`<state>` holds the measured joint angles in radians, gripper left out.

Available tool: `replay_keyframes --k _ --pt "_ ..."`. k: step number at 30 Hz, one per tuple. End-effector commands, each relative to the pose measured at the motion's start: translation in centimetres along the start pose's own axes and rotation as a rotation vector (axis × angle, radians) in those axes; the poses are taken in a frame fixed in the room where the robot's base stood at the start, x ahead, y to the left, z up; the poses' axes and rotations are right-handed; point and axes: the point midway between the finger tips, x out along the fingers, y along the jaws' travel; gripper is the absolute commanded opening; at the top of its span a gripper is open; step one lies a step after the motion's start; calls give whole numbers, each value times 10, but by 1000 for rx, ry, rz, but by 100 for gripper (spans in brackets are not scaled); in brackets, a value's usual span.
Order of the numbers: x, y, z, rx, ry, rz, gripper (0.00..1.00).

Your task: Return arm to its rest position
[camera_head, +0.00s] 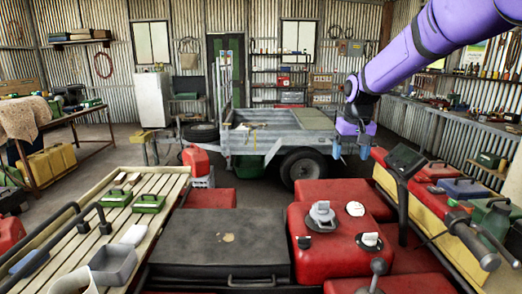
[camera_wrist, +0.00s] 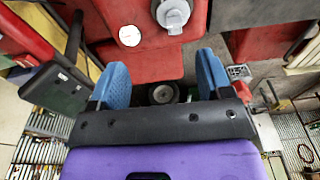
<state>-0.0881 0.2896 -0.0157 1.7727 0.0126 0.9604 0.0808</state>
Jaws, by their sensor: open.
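My purple arm reaches in from the upper right of the head view. My gripper (camera_head: 351,150) hangs from its end, pointing down, over the far part of the red quad and in front of the grey trailer. In the wrist view my gripper (camera_wrist: 163,72) shows two blue fingers spread wide apart. The grey cap (camera_head: 321,213) and a white round knob (camera_head: 355,208) sit on the red quad body (camera_head: 330,250), nearer the head camera than my gripper.
The handlebar (camera_head: 470,240) rises on the right, close to the arm's side. A slatted rack (camera_head: 70,245) with green boxes and a grey bin (camera_head: 113,264) lies at left. A black case lid (camera_head: 220,240) is in the middle. The trailer (camera_head: 270,138) stands behind. Air around the gripper looks clear.

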Motion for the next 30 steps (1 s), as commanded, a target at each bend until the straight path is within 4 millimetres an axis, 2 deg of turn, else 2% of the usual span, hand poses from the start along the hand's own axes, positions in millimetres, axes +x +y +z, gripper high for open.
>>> replay_keyframes --k 1,6,15,21,30 --pt "-16 3 14 0 18 -2 72" --pt "-56 12 60 -1 64 -5 72" --pt "-105 26 149 -5 147 -7 72" --pt "-123 33 211 -8 202 -5 72" --pt "-126 42 302 -13 283 1 72"
